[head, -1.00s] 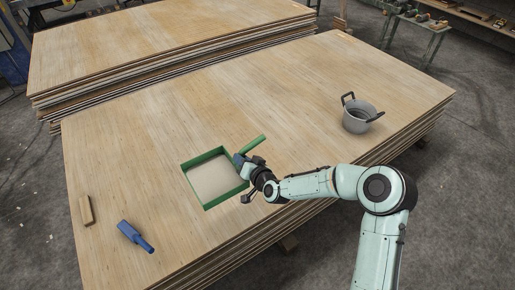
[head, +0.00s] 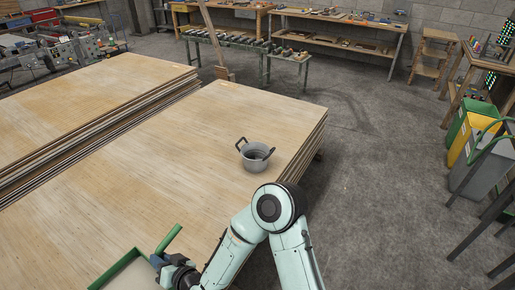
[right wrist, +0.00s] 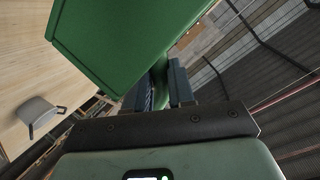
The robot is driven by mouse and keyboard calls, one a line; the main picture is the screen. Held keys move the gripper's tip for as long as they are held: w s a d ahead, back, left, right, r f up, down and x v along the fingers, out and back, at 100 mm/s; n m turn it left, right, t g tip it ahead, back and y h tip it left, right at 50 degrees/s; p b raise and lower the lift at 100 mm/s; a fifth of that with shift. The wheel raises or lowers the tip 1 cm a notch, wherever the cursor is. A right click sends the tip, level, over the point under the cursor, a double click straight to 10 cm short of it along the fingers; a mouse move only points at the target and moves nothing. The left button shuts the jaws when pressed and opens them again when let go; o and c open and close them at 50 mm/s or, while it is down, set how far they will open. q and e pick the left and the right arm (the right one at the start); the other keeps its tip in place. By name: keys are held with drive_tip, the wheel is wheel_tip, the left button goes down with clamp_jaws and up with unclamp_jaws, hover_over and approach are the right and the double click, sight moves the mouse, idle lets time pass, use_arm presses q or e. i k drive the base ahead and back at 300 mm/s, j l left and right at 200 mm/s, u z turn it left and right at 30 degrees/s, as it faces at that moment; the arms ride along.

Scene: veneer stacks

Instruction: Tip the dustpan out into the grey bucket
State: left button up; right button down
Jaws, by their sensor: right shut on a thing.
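The green dustpan (head: 105,279) is at the lower left of the head view, cut off by the frame edge. Its pale inside shows only in part, and its green handle (head: 170,240) points up and right. My right gripper (head: 160,262) is shut on the handle close to the pan. In the right wrist view, the green pan (right wrist: 115,40) fills the upper middle, and the handle runs between my fingers (right wrist: 165,88). The grey bucket (head: 254,160) with dark handles stands upright on the stack, apart from the dustpan; it also shows in the right wrist view (right wrist: 36,111). My left gripper is out of view.
The veneer stack (head: 150,180) is clear between dustpan and bucket. The bucket stands near the stack's right edge. A second stack (head: 90,105) lies behind to the left. Coloured bins (head: 478,140) stand at the right, and workbenches (head: 335,35) line the back.

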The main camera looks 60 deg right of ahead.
sight(255, 154)
drive_tip(key=k+l, duration=0.15)
drive_tip(key=l, duration=0.15)
drive_tip(key=k+l, duration=0.2)
drive_tip(key=l, duration=0.85)
drive_tip(key=k+l+z, duration=0.1)
drive_tip(key=l, duration=0.95)
drive_tip(key=i+l, duration=0.15)
drive_tip(key=l, duration=0.25)
drive_tip(key=i+l, duration=0.2)
drive_tip(key=l, duration=0.15)
drive_tip(key=i+l+z, duration=0.1)
drive_tip(key=i+l, duration=0.7)
